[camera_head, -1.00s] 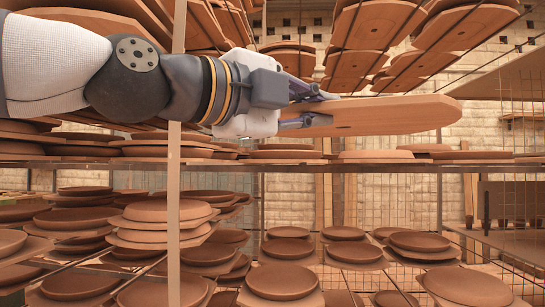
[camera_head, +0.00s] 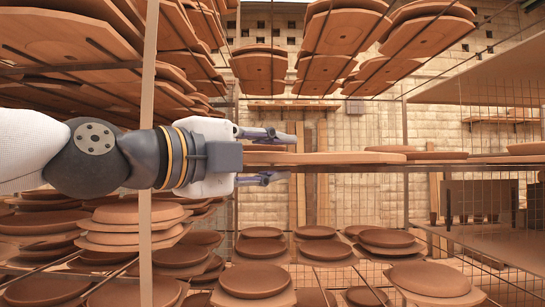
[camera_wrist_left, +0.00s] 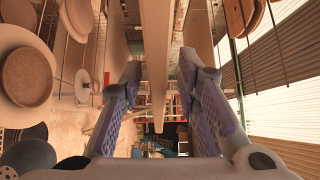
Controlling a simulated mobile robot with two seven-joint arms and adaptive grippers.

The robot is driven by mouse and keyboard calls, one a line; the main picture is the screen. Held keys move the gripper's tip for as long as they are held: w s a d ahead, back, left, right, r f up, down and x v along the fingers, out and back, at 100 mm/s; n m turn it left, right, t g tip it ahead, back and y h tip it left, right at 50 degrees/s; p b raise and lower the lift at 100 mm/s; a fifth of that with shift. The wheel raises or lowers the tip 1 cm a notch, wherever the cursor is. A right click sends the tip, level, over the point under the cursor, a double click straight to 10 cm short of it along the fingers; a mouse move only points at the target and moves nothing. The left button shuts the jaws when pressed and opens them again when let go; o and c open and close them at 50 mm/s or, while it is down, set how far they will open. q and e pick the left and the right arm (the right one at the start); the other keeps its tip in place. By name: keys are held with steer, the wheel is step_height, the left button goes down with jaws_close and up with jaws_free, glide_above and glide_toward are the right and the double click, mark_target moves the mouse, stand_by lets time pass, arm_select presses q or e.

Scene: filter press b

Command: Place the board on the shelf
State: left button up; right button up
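The board (camera_head: 320,157) is a flat terracotta-coloured plank, seen nearly edge-on in the head view. It lies level at the height of the middle shelf's rails (camera_head: 460,163) and appears to rest on them, though its underside contact is hard to see. My left gripper (camera_head: 278,156) comes in from the left, one finger above the board and one below. In the left wrist view the fingers (camera_wrist_left: 160,85) stand apart, with the board's edge (camera_wrist_left: 156,60) between them and gaps on both sides. My right gripper is in neither view.
Stacked boards with round clay discs fill the lower shelf (camera_head: 256,280). More boards (camera_head: 252,66) hang over the space on upper rails. Other discs (camera_head: 430,155) lie farther right at middle-shelf height.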

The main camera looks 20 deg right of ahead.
arm_select(q)
steer(key=shift+w, duration=0.1)
steer(key=shift+a, duration=0.2)
steer(key=v, duration=1.2)
steer(key=w+d+f+n+g+y, duration=0.15)
steer(key=f+n, duration=0.25)
steer(key=f, duration=0.6)
steer(key=w+f+n+y, duration=0.2)
steer(key=f+n, duration=0.2)
steer(key=f, duration=0.7)
steer(key=s+a+f+n+g+y, duration=0.1)
steer(key=s+a+f+n+y, duration=0.2)
steer(key=f, duration=0.7)
steer(key=s+a+f+n+g+y, duration=0.1)
steer(key=s+f+n+g, duration=0.3)
steer(key=f, duration=0.6)
steer(key=s+a+f+n+t+y, duration=0.15)
steer(key=f+n, duration=0.35)
steer(key=f, duration=0.5)
steer(key=s+a+f+n+g+y, duration=0.2)
steer(key=s+a+f+n, duration=0.3)
steer(key=s+a, duration=0.5)
steer(key=s+a+f+n+g+y, duration=0.3)
steer(key=s+a+f+n+y, duration=0.2)
steer(key=s+a+f, duration=0.4)
steer(key=s+a, duration=0.1)
steer(key=s, duration=0.4)
steer(key=shift+f+n, duration=0.2)
steer(key=shift+n, duration=0.1)
